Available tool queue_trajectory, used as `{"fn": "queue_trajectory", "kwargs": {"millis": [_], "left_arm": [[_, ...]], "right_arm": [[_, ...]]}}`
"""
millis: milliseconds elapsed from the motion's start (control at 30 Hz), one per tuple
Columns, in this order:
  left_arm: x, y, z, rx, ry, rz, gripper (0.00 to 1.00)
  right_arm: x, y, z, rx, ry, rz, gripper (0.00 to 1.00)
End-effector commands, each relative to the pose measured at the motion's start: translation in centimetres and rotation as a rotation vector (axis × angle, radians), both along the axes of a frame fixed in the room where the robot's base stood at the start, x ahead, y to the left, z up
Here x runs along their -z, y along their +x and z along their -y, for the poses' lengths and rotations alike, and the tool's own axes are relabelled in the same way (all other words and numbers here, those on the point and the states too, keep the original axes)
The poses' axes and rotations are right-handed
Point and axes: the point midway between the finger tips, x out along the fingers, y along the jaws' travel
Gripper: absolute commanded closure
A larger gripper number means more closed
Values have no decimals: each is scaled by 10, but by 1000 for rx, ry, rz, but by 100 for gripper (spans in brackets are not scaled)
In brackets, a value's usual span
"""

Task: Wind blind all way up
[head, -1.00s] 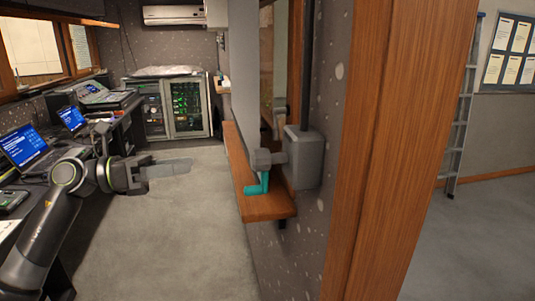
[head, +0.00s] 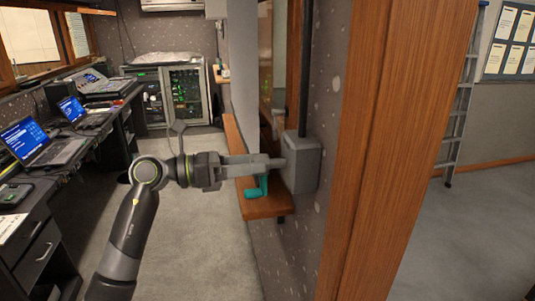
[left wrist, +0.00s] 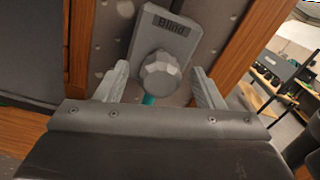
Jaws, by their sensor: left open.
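A grey box labelled "Blind" (left wrist: 165,35) is on the speckled wall; it also shows in the head view (head: 305,165). A faceted grey hub (left wrist: 160,75) stands out from its front. A teal crank handle (head: 258,188) hangs below the hub, over the wooden sill, and a little teal shows under the hub in the left wrist view (left wrist: 149,100). My left gripper (head: 270,163) points at the box. In the left wrist view its open fingers stand on either side of the hub, with visible gaps. I cannot tell how far the tips are from it. My right gripper is not in view.
A wooden sill (head: 265,208) juts from the wall under the box. A wooden post (head: 385,150) stands to the right. A desk with laptops (head: 40,145) runs along the left. A ladder (head: 462,100) leans at the far right. The grey floor between desk and wall is clear.

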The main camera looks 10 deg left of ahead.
Motion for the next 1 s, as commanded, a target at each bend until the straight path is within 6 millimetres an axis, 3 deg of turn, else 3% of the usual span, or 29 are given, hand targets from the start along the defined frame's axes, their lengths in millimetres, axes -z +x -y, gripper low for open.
{"fn": "queue_trajectory", "kwargs": {"millis": [100,300,700,1000], "left_arm": [[-3,5,18,4,-2,0,38],[-2,11,35,1,0,0,38],[0,13,39,0,2,2,39],[0,13,39,0,1,1,78]], "right_arm": [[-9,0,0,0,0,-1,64],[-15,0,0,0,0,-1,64],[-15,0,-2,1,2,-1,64],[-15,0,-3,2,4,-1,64]]}}
